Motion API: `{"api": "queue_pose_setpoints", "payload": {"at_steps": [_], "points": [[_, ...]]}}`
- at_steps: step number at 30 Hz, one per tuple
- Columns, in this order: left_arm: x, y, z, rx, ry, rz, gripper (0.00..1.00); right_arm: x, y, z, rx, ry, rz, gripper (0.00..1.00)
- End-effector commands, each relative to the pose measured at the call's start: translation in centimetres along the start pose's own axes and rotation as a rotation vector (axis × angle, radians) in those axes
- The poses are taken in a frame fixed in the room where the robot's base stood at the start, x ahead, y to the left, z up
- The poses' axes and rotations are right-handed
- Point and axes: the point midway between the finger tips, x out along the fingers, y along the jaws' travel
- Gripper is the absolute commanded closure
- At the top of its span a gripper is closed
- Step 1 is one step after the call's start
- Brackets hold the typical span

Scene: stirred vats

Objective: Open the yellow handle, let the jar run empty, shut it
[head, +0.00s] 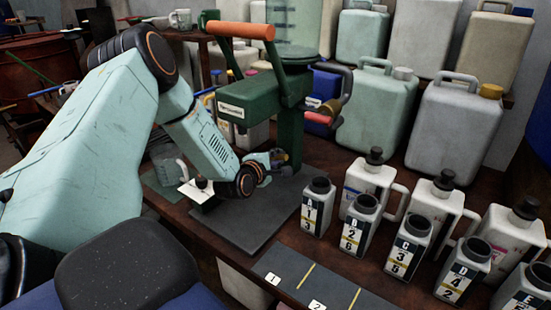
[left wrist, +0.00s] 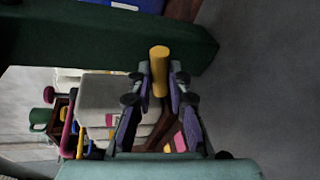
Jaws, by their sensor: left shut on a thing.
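A green stand (head: 289,125) rises from a dark mat and bears a pale, see-through jar (head: 293,25); the jar's upper part is cut off, and I cannot tell how full it is. My left gripper (head: 274,160) is low at the front of the stand's column, shut on the yellow handle. In the left wrist view the yellow handle (left wrist: 159,72) lies between the two fingers (left wrist: 160,85), its round end showing. The head view hides most of the handle behind the fingers. My right gripper is not in view.
An orange-gripped lever (head: 240,30) sits on the stand above my forearm. A small measuring jug (head: 172,172) stands left of my wrist. Numbered bottles (head: 317,206) stand in rows to the right, with large canisters (head: 378,108) behind. The dark mat (head: 258,215) is bare in front.

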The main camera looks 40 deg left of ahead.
Motion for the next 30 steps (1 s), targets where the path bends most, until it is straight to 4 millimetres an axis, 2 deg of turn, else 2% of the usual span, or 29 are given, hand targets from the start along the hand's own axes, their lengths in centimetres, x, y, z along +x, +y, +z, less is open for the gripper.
{"api": "queue_pose_setpoints", "payload": {"at_steps": [8, 14, 30], "points": [[0.1, 0.1, -0.3, -0.049, -0.003, -0.006, 1.0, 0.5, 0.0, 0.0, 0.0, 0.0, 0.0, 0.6], [0.1, 0.0, -0.4, -0.166, -0.026, -0.031, 1.0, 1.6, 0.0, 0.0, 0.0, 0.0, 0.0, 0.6], [0.3, -0.2, -0.6, -0.645, -0.127, -0.142, 1.0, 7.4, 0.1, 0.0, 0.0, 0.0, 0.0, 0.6]]}}
